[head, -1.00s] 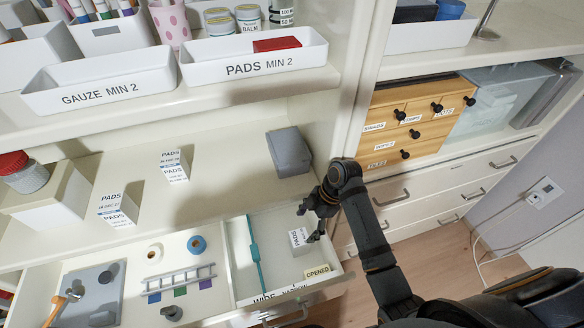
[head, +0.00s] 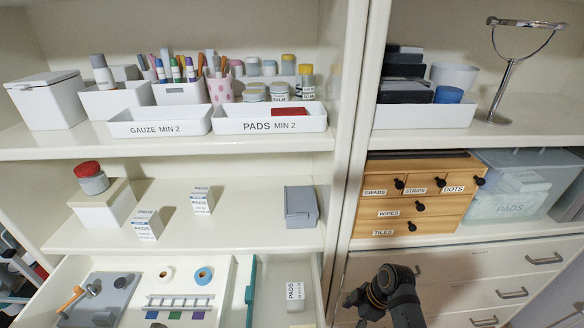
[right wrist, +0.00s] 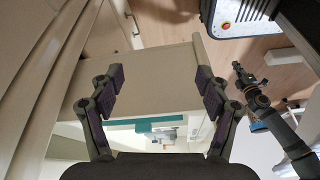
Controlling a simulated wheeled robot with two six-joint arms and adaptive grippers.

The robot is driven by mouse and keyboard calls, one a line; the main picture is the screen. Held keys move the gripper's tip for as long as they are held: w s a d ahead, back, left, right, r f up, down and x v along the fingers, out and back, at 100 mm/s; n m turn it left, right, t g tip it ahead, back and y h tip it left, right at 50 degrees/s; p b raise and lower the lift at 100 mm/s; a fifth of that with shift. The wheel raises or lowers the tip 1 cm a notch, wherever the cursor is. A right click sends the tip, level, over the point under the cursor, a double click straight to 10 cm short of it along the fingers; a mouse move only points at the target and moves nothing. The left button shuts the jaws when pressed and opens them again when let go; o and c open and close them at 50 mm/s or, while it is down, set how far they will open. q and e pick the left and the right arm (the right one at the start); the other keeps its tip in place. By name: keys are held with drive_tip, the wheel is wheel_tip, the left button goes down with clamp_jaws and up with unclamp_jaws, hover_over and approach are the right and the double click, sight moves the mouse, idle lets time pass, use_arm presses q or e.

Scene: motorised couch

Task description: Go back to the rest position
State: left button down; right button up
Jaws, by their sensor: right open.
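My right gripper (right wrist: 160,92) is open and empty, its two dark fingers spread wide in the right wrist view. In the head view my right arm (head: 400,300) rises from the bottom edge, in front of the white drawers at the right; its fingertips are hard to make out there. The left gripper is not in the head view. A dark arm that seems to be my left one (right wrist: 265,105) shows at the right of the right wrist view, its jaw state unclear.
An open drawer (head: 240,290) holds a small PADS box (head: 295,295) and a teal strip (head: 251,290). Two PADS boxes and a grey box (head: 300,206) stand on the shelf above. A wooden drawer cabinet (head: 425,215) stands on the right.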

drive_tip(key=s+d+f+m+h+p, duration=0.1)
drive_tip(key=s+d+f+m, duration=0.3)
drive_tip(key=f, duration=0.6)
drive_tip(key=s+d+f+m+h, duration=0.2)
drive_tip(key=s+f+m, duration=0.3)
drive_tip(key=f, duration=0.6)
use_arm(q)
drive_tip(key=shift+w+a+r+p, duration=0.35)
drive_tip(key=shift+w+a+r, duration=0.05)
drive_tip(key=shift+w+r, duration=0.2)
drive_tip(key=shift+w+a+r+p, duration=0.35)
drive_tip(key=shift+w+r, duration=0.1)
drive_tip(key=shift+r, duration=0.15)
use_arm(e)
drive_tip(key=s+d+f+m, duration=0.1)
drive_tip(key=s+f+m, duration=0.1)
drive_tip(key=s, duration=0.5)
drive_tip(key=s+d+f+m+h, duration=0.1)
drive_tip(key=s+d+f+m, duration=0.1)
drive_tip(key=s+f, duration=0.3)
drive_tip(key=s+d+f+m+t+h, duration=0.1)
drive_tip(key=s+f, duration=0.3)
drive_tip(key=s, duration=0.7)
drive_tip(key=shift+d+m, duration=0.6)
drive_tip(key=shift+m, duration=0.3)
drive_tip(key=shift+s, duration=0.1)
